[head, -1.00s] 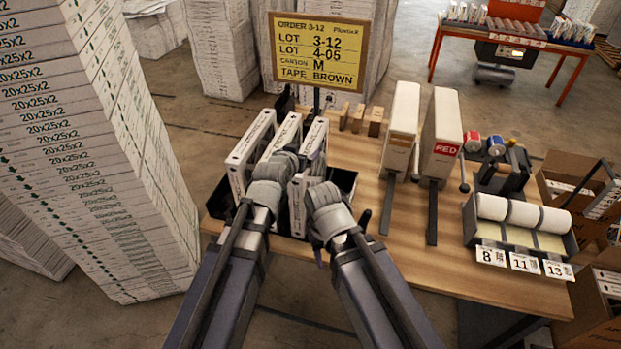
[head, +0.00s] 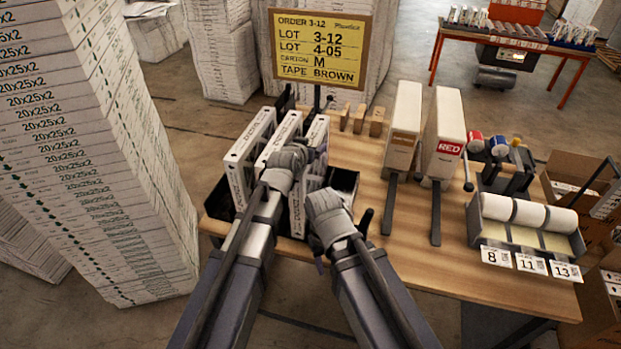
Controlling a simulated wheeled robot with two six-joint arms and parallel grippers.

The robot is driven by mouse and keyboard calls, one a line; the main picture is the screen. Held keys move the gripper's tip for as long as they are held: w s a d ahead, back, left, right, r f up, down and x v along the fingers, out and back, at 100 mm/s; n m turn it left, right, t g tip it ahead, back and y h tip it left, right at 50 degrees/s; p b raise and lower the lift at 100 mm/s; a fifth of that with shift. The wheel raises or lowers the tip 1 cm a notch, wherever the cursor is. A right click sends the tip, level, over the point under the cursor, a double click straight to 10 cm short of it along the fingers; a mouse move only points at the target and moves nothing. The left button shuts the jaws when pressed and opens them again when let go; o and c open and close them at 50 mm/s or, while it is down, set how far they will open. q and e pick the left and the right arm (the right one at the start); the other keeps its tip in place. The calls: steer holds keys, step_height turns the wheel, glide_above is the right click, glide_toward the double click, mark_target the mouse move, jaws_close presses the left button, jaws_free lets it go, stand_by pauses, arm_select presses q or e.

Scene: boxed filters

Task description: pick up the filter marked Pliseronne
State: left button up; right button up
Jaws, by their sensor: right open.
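Several white boxed filters stand upright in a black tray (head: 345,181) on the table. The left filter (head: 240,172), the middle filter (head: 272,141) and the right filter (head: 317,131) have print along their top edges, too small to read surely, so I cannot tell which is marked Pliseronne. My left gripper (head: 291,156) is over the middle and right filters and hides part of them. Its fingers are not clear, and I cannot tell whether it touches them. My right gripper (head: 324,203) is open, lower, at the near right side of the right filter.
A yellow order sign (head: 320,48) stands behind the tray. A tall filter stack (head: 90,150) is at left.

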arm_select(q)
jaws_close()
stand_by(0.5)
